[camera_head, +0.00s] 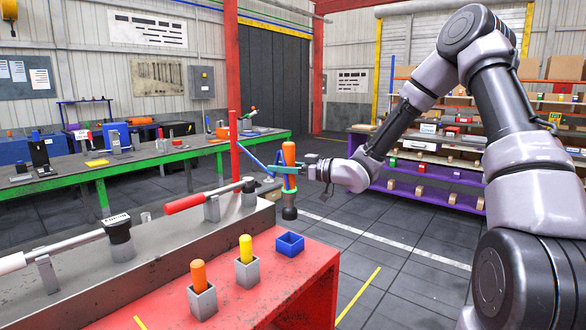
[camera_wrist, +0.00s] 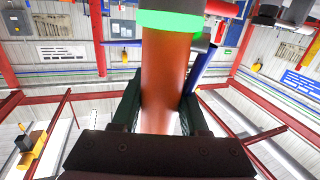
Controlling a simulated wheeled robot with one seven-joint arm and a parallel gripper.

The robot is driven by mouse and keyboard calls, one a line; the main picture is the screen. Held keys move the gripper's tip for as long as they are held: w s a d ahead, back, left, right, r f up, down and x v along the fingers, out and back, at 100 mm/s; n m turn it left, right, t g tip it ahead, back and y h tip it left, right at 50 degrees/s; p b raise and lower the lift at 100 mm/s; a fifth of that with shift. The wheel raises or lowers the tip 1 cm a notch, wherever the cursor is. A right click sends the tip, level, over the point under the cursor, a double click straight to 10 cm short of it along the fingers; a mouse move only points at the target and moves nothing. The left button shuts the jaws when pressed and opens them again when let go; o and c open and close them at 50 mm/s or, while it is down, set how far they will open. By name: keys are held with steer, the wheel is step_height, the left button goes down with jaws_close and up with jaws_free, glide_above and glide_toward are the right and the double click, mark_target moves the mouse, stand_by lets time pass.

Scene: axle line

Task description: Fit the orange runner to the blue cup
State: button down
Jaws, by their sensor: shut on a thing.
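The orange runner (camera_head: 289,153), an upright cylinder with a green band and a dark rounded lower end, is held in my gripper (camera_head: 291,171). In the wrist view the orange shaft (camera_wrist: 165,75) passes between the two dark fingers of my gripper (camera_wrist: 163,115), which are shut on it. The blue cup (camera_head: 290,244) is a small square open-topped box at the right end of the red bench. It looks empty. The runner hangs above and apart from the cup in the head view; their distance in depth is hard to tell.
Two grey square cups hold an orange peg (camera_head: 198,274) and a yellow peg (camera_head: 245,248), left of the blue cup. A raised grey block with a red-handled lever (camera_head: 184,203) and a red post (camera_head: 234,148) stand behind. A green-edged workbench (camera_head: 150,158) is farther back.

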steer(key=shift+w+d+r, duration=0.1)
steer(key=shift+w, duration=0.2)
steer(key=shift+f, duration=5.7)
steer(key=shift+c, duration=1.7)
jaws_free()
